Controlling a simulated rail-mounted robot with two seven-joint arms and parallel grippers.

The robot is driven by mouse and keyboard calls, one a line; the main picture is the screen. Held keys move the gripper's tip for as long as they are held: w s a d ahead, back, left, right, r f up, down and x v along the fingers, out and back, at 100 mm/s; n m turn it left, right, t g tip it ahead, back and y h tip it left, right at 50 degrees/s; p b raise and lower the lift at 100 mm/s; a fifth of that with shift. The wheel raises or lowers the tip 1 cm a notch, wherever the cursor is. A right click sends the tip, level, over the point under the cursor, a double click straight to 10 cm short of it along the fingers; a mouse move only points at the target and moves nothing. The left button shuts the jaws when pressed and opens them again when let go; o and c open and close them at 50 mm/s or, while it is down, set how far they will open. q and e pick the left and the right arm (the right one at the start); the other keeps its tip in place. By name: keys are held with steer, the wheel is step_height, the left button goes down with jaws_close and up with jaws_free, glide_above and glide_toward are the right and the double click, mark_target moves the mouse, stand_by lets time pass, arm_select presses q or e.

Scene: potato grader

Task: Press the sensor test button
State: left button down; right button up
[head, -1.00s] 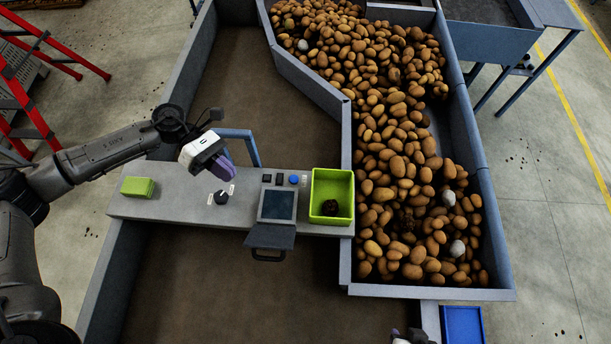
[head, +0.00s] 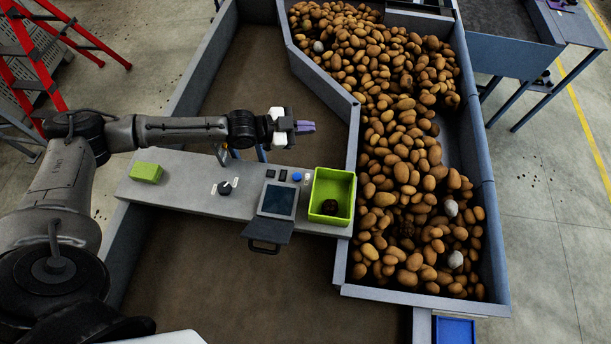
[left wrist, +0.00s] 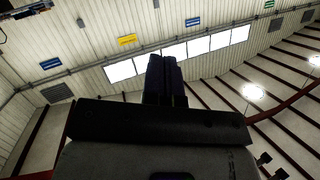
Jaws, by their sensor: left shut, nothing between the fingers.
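The control panel (head: 195,187) spans the sorting table. A round blue button (head: 297,176) sits near its right end, beside two small dark square switches (head: 277,174) and a white label (head: 307,179). I cannot read any lettering, so I cannot confirm which is the sensor test button. My left gripper (head: 306,127) is shut and empty. Its purple fingers point right, above and beyond the button in the head view, touching nothing. In the left wrist view, its dark closed fingers (left wrist: 165,80) stand against the ceiling. My right gripper is out of view.
A tilted screen (head: 277,201) and a black dial (head: 225,188) are on the panel. A green bin (head: 331,186) holding a dark lump stands right of the buttons. A green block (head: 146,172) lies at the left end. Potatoes (head: 400,130) fill the right trough.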

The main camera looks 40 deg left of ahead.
arm_select(q)
steer(key=s+f+n+g+y, duration=0.2)
steer(key=s+f+n+g, duration=0.2)
steer(key=f+n, duration=0.3)
steer(key=n+g, duration=0.1)
steer(key=n, duration=0.3)
steer(key=shift+s+a+g+y, duration=0.15)
steer(key=shift+a+g+y, duration=0.15)
steer(key=shift+g, duration=0.1)
steer(key=shift+f, duration=0.1)
steer(key=b, duration=0.7)
glide_above(296, 174)
step_height(296, 174, down, 7)
steer(key=shift+r, duration=0.1)
steer(key=shift+f+b, duration=0.35)
steer(key=shift+f, duration=0.6)
